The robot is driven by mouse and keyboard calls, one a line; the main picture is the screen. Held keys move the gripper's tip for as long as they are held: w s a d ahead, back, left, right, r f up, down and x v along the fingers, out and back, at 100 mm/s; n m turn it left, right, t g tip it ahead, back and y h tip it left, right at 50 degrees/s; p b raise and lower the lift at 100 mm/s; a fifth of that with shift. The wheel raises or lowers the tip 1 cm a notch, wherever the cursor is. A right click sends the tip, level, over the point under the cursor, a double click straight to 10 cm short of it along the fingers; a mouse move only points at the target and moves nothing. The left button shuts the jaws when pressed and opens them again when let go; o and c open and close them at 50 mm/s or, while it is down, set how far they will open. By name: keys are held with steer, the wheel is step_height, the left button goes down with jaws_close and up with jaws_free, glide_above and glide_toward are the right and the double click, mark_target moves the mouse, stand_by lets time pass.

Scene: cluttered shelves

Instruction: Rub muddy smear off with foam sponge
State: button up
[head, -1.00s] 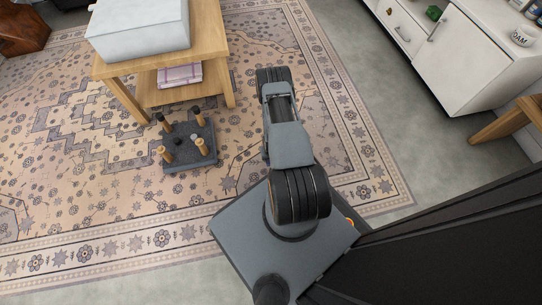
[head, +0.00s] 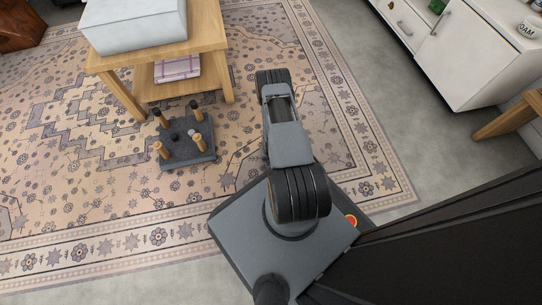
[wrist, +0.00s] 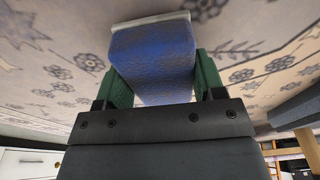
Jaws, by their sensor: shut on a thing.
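My gripper (wrist: 152,82) is shut on a blue foam sponge (wrist: 152,52) in the wrist view. Its green fingers press the sponge's two sides. The sponge has a pale strip along its far edge. The patterned rug shows behind it. In the head view my arm hides the gripper and the sponge. No muddy smear can be made out in either view.
A wooden table (head: 213,58) with a grey-white box (head: 137,27) on top stands at upper left. A dark rack with upright pegs (head: 187,154) sits on the rug (head: 95,190). A white cabinet (head: 465,55) is at upper right. Grey floor (head: 400,125) lies clear between.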

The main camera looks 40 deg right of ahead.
steer(key=shift+f, duration=0.6)
stand_by(0.6)
steer(key=shift+w, duration=0.1)
steer(key=shift+w+d+r+b, duration=0.1)
steer(key=shift+w+d+b, duration=0.2)
steer(key=shift+w, duration=0.25)
steer(key=shift+w+d+b, duration=0.2)
steer(key=shift+w+d, duration=0.05)
steer(key=shift+w, duration=0.25)
steer(key=shift+w+d, duration=0.25)
steer(key=shift+w, duration=0.25)
steer(key=shift+w+d, duration=0.25)
steer(key=shift+w, duration=0.25)
steer(key=shift+w+d+p, duration=0.35)
steer(key=shift+w+p, duration=0.2)
steer(key=shift+p, duration=0.45)
steer(key=shift+w+d+p, duration=0.25)
steer(key=shift+w+p, duration=0.4)
steer(key=shift+p, duration=0.15)
steer(key=s+p, duration=0.1)
steer(key=p, duration=0.1)
steer(key=a+p, duration=0.1)
steer(key=p, duration=0.2)
steer(key=shift+s+r, duration=0.15)
steer(key=shift+s, duration=0.2)
steer(key=shift+s+a+p, duration=0.1)
steer(key=shift+s+p, duration=0.2)
steer(key=shift+p, duration=0.3)
